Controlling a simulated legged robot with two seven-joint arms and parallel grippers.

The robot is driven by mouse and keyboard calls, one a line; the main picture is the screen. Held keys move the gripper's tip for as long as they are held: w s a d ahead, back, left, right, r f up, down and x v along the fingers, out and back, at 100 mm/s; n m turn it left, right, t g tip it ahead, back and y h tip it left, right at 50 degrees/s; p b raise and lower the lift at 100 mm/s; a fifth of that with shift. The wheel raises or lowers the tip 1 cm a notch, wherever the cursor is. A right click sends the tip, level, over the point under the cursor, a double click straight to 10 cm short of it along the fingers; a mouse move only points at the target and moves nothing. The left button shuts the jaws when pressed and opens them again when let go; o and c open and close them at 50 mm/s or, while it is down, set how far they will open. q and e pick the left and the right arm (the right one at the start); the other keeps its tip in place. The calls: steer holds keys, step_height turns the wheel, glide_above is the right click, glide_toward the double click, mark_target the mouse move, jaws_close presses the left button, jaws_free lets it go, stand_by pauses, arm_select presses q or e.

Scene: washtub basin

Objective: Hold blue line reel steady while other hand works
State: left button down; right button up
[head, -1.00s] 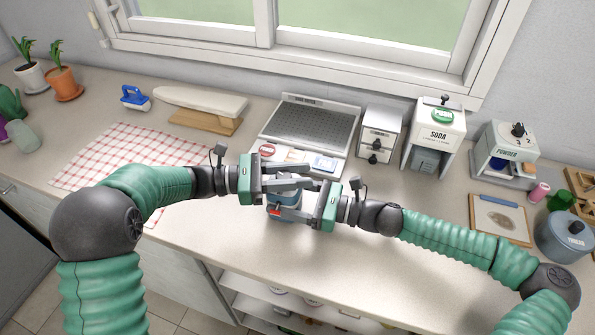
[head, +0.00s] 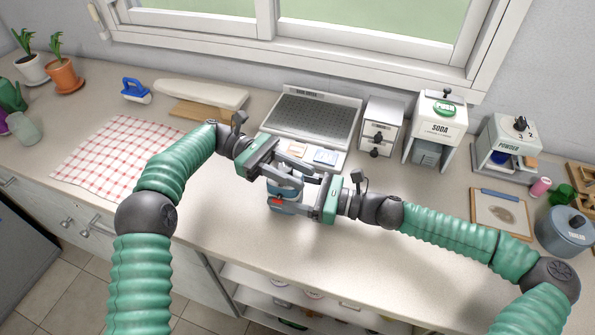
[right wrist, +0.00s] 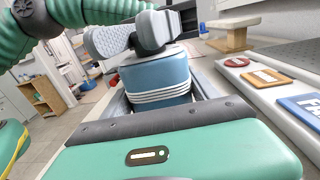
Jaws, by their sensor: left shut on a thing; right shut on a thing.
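The blue line reel (head: 281,205) stands upright at the front middle of the counter, partly hidden by the grippers in the head view. My right gripper (head: 291,199) is shut around the reel's body from the right. My left gripper (head: 299,173) comes in from the upper left, tilted, and is shut at the reel's top. In the right wrist view the left gripper's grey fingers (right wrist: 132,38) lie over the top; the exact part between them is hidden.
A white drawer unit (head: 382,125), a soda dispenser (head: 436,130) and a powder dispenser (head: 506,145) stand to the right. A checked cloth (head: 112,155) lies left. Bare counter lies in front right.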

arm_select(q)
steer(key=shift+w, duration=0.1)
stand_by(0.3)
steer(key=c, duration=1.1)
jaws_free()
steer(key=shift+o, duration=0.2)
step_height(320, 180, up, 10)
